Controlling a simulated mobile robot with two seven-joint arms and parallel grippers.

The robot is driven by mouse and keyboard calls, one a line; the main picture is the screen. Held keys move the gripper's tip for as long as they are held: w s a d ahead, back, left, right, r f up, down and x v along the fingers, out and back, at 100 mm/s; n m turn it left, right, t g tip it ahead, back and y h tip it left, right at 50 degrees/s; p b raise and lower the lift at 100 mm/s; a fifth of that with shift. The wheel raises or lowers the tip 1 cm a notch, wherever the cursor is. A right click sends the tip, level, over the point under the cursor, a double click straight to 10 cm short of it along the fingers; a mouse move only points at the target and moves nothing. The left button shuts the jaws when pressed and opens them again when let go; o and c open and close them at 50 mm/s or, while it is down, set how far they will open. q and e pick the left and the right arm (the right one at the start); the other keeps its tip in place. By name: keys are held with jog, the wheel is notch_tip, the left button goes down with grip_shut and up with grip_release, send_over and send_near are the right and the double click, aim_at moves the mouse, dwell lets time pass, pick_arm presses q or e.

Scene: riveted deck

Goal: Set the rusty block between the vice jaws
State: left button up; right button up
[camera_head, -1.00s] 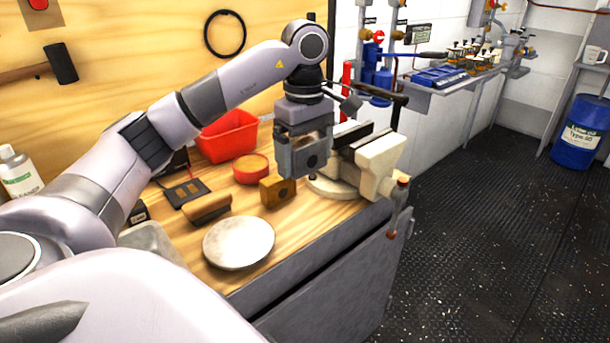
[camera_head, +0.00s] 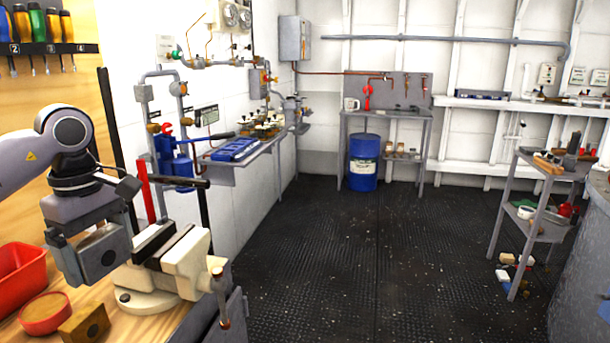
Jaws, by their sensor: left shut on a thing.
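My left gripper (camera_head: 93,262) is shut on a block, seen at the left of the view just left of the vice. Only a small brownish part of the rusty block (camera_head: 92,236) shows between the fingers; the near finger hides most of it. The cream vice (camera_head: 187,262) stands on the bench on a round base, with dark jaw faces (camera_head: 155,240). The held block is above the bench and appears apart from the jaws. My right gripper is out of view.
An orange-brown block with a dark round spot (camera_head: 84,323) sits on the bench by a round red tin (camera_head: 45,313) and a red bin (camera_head: 20,275). Open dark floor (camera_head: 370,260) lies right of the bench. A blue drum (camera_head: 363,165) and a grey trolley (camera_head: 535,215) stand beyond.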

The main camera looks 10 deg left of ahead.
pick_arm(q)
jog(key=s+d+f+m+p, duration=0.1)
jog(key=s+d+f+m, duration=0.1)
jog(key=d+f+m, duration=0.4)
jog(key=s+d+f+m+p, duration=0.1)
jog(key=d+f+m, duration=0.5)
jog(key=d+m, duration=0.3)
jog(key=shift+s+d+f+m, duration=0.3)
jog(key=shift+s+d+m, duration=0.1)
jog(key=shift+d, duration=0.3)
